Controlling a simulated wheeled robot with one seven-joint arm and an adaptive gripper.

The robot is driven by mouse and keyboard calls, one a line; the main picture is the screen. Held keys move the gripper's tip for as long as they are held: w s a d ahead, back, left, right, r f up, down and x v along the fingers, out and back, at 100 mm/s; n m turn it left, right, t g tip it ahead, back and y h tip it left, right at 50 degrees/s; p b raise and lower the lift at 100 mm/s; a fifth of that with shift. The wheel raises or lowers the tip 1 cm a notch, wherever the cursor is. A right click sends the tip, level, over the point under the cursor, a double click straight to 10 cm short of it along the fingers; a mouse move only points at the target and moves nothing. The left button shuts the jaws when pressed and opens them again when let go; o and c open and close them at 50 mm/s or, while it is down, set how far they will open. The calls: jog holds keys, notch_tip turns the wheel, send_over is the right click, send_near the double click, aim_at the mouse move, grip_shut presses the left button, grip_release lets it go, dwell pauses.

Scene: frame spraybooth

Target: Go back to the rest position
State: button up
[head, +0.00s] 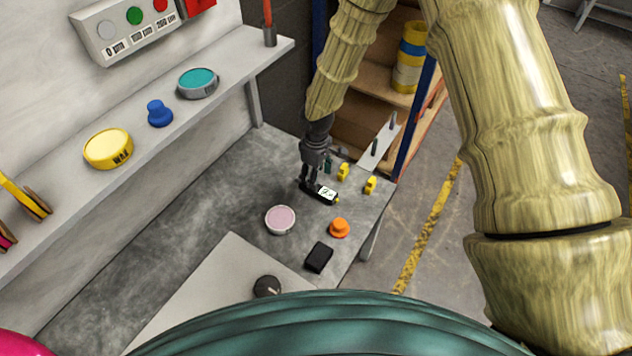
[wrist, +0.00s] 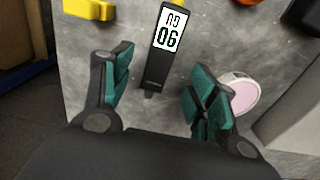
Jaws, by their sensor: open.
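My gripper (head: 311,182) is low over the far end of the grey worktop (head: 190,210), with its fingers pointing down. In the wrist view my gripper (wrist: 158,95) has its two teal-padded fingers spread apart with nothing held. A black device with a white display (head: 327,192) lies on the worktop right by the fingers. In the wrist view the device (wrist: 157,72) lies ahead of and between the fingers, with apparent gaps on both sides. Whether the fingers touch the worktop is unclear.
Near the gripper are a pink-topped round tin (head: 280,219), an orange knob (head: 339,228), a black block (head: 319,257) and yellow pieces (head: 370,184). A shelf (head: 140,140) with tins runs along the left wall. Wooden shelving (head: 375,75) stands behind; open floor (head: 430,200) lies right.

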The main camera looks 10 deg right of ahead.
notch_tip(320, 180, up, 6)
dwell(0.4)
jog(key=shift+r, duration=0.2)
